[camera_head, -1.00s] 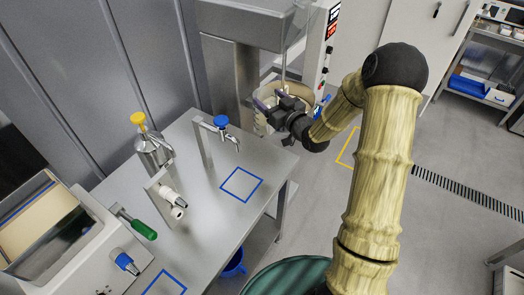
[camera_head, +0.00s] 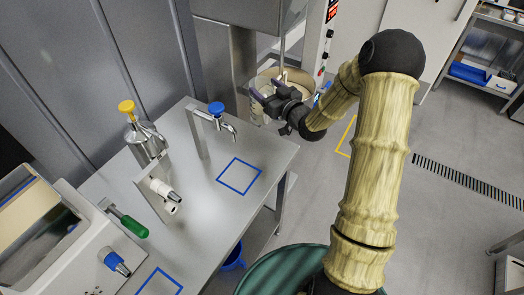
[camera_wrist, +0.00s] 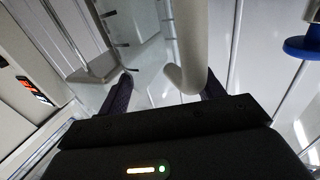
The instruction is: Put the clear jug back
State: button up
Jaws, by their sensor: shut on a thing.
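My gripper (camera_head: 264,100) is shut on the clear jug (camera_head: 258,86), which is small and partly hidden behind my gripper in the head view. In the wrist view my gripper (camera_wrist: 168,88) has the jug's pale curved handle (camera_wrist: 190,50) between its two dark fingers. The jug's see-through wall (camera_wrist: 150,60) lies beyond the handle. The jug is held up beyond the far end of the steel bench (camera_head: 215,215), in front of a beige bowl (camera_head: 296,80). I cannot tell whether the jug holds anything.
A blue-outlined square (camera_head: 240,176) on the bench is empty; another (camera_head: 160,284) is nearer. A blue-topped tap (camera_head: 216,108), a yellow-topped metal dispenser (camera_head: 145,135) and a white nozzle (camera_head: 165,195) stand on the bench. A steel machine column (camera_head: 222,60) rises behind.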

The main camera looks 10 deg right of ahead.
notch_tip(320, 180, down, 6)
jog(key=b, duration=0.5)
jog(key=shift+w+r, duration=0.15)
jog(key=shift+r, duration=0.05)
jog(key=shift+a+f, duration=0.15)
jog(key=shift+s, duration=0.2)
jog(key=shift+w, duration=0.1)
jog(key=shift+f, duration=0.3)
jog(key=shift+f+p, duration=0.75)
jog(key=shift+f, duration=1.85)
jog(key=shift+f+p, duration=0.6)
jog(key=shift+f, duration=1.4)
